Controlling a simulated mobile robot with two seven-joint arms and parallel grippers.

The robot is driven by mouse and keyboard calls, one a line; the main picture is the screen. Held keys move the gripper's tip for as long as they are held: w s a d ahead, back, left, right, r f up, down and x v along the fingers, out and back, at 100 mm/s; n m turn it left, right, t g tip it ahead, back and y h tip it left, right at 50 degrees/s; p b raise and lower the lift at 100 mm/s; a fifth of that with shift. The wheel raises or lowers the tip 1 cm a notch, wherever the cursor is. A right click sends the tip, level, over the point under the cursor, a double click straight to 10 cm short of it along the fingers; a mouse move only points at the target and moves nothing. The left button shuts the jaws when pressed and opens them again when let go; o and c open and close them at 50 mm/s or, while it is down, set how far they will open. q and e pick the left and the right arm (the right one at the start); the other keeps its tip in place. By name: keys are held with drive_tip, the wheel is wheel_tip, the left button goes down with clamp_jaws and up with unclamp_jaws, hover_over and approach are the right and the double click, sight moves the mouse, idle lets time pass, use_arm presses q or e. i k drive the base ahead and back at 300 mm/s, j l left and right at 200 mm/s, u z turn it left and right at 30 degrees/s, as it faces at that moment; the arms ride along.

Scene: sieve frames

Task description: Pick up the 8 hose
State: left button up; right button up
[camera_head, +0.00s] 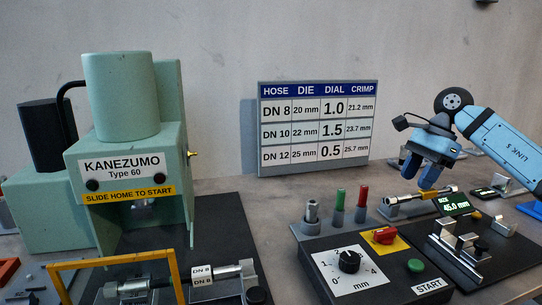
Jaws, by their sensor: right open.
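My right gripper (421,171), blue, comes in from the right with its fingers pointing down and apart. It is above a metal-ended piece with a yellow band (428,194) lying on a small grey rest at the right; I cannot tell whether they touch, and no label can be read on this piece. A hose assembly with white DN 8 tags (202,275) and metal ends lies at the lower left, in front of the green press. My left gripper is not in view.
The green KANEZUMO press (133,140) stands at the left, with a yellow frame (112,262) in front. A settings board (318,125) stands at the back.

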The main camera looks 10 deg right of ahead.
sight(203, 276)
drive_tip(key=k, duration=1)
